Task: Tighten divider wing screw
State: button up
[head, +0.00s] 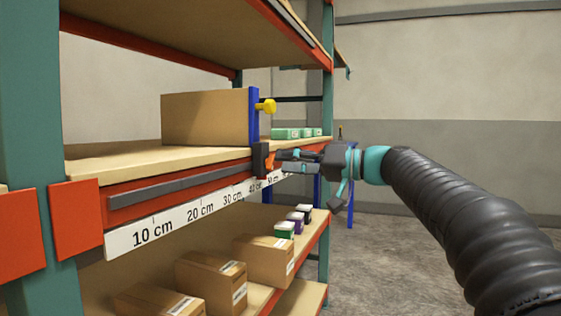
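A blue upright divider (253,118) stands at the front edge of the middle shelf. A yellow winged knob (267,106) sticks out from its upper part. At its foot a dark clamp block (260,158) sits on the shelf's front rail, with an orange winged piece (270,162) on its right side. I cannot tell for certain which of the two is the divider wing screw. My gripper (281,161) points left at the orange piece, its fingertips close to or touching it. Whether the fingers are closed on it is too small to tell.
A large cardboard box (205,118) stands left of the divider, and small green boxes (290,133) lie to its right. A centimetre scale (190,214) runs along the shelf front. The floor (385,245) right of the rack looks free.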

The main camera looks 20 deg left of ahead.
jog(key=shift+a, duration=1.1)
grip_shut()
jog(key=shift+w+m, duration=0.1)
jog(key=shift+m, duration=0.2)
jog(key=shift+w+f+m+p, duration=0.1)
jog(key=shift+m+p, duration=1.4)
jog(key=shift+m, duration=0.95)
jog(key=shift+f+m+p, duration=0.1)
jog(key=shift+m+p, duration=1.35)
jog(key=shift+m, duration=1)
